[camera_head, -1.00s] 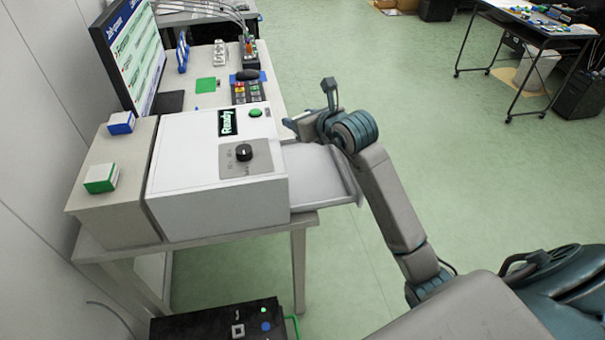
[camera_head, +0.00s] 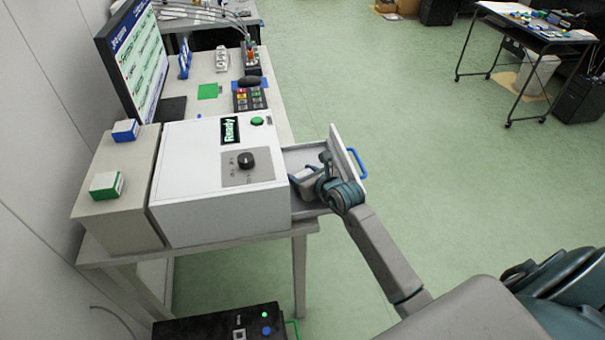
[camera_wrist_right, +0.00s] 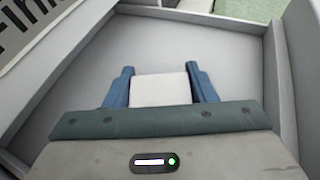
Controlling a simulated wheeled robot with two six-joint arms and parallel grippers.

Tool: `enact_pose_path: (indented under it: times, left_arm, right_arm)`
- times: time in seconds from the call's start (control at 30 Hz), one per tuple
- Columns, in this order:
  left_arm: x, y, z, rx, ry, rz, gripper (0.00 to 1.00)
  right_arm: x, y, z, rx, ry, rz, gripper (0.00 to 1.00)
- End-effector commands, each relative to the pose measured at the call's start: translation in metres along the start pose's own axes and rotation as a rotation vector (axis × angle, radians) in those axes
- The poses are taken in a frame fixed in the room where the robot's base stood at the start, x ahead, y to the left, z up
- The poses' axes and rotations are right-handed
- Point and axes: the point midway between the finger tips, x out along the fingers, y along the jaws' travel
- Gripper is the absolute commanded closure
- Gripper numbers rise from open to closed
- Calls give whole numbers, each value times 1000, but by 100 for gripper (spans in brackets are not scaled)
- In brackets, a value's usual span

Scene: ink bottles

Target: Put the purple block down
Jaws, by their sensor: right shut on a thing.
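My right gripper (camera_head: 303,178) is inside the open drawer (camera_head: 310,152) of the white machine (camera_head: 215,185). In the right wrist view, the two blue fingers of this gripper (camera_wrist_right: 161,84) are shut on a block (camera_wrist_right: 161,90), one finger on each side. The block's visible face looks white or pale grey, and no purple shows on it. It is over the drawer's grey floor (camera_wrist_right: 190,50); I cannot tell whether it touches. In the head view the gripper and wrist largely hide the block. My left gripper is not in view.
Drawer walls (camera_wrist_right: 285,85) stand close around the gripper. The drawer front has a blue handle (camera_head: 357,162). A green-and-white box (camera_head: 107,185) and a blue-and-white box (camera_head: 126,130) sit on the beige unit at left. Open green floor lies to the right.

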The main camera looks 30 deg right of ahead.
Motion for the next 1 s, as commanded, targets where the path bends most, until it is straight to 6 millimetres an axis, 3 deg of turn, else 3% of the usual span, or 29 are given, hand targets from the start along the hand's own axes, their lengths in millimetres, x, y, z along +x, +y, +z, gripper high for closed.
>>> enact_pose_path:
  times: [0.3,0.33,0.43,0.8,1.0]
  left_arm:
    - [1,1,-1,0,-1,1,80]
    - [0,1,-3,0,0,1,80]
    - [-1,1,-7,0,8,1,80]
    - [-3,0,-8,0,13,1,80]
    - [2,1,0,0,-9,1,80]
  right_arm:
    - [1,0,-2,0,-1,0,74]
    - [1,0,-2,0,0,0,45]
    - [1,0,-2,0,0,0,28]
    - [-1,0,2,0,0,0,28]
    - [-34,0,-1,-4,1,0,28]
